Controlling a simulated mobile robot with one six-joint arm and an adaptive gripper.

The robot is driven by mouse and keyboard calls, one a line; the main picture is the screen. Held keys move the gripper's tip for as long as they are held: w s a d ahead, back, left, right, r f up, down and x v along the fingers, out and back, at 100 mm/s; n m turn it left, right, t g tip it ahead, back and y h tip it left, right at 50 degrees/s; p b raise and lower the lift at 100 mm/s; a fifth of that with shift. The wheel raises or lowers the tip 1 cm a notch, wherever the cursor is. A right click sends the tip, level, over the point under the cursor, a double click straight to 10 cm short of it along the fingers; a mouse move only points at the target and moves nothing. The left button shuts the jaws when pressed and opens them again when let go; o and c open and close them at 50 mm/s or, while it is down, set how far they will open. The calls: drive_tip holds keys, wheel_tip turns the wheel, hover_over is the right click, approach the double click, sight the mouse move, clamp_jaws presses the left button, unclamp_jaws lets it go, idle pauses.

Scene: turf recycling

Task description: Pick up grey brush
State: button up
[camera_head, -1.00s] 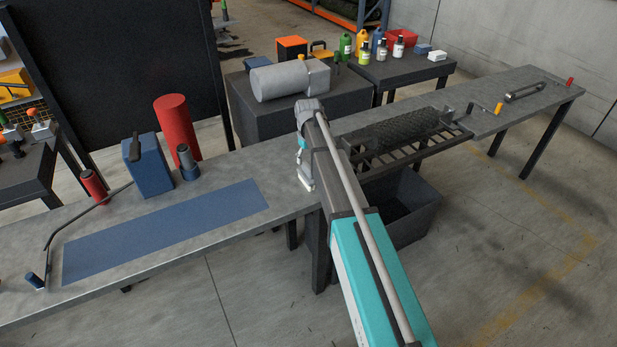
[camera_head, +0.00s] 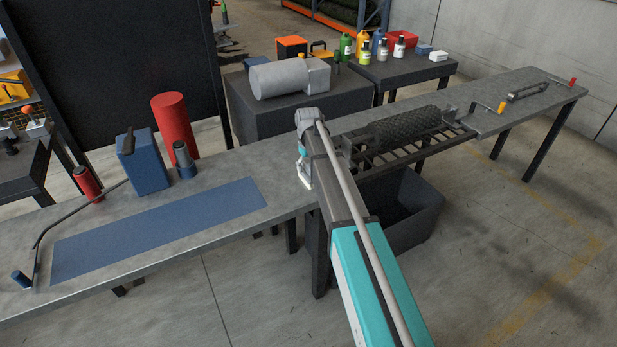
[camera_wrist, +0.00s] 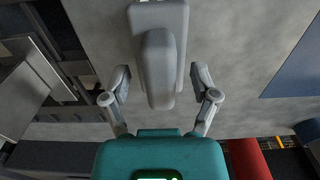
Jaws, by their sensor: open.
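The grey brush (camera_wrist: 160,40) shows in the wrist view as a smooth light-grey block with a rounded raised part along its middle. It lies on the grey table top. My gripper (camera_wrist: 160,80) is open, with one finger on each side of the brush's near end and a visible gap on both sides. In the head view my gripper (camera_head: 305,175) is pointed down at the table beside the blue mat. My arm blocks that view, and I cannot make out the brush there.
The blue mat (camera_head: 160,228) lies left of my gripper. A red cylinder (camera_head: 174,125), a blue box (camera_head: 145,165) and a dark-capped bottle (camera_head: 184,160) stand behind it. A rolled dark turf (camera_head: 410,125) lies on a rack at the right, above a dark bin (camera_head: 425,200).

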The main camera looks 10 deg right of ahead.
idle(0.5)
clamp_jaws()
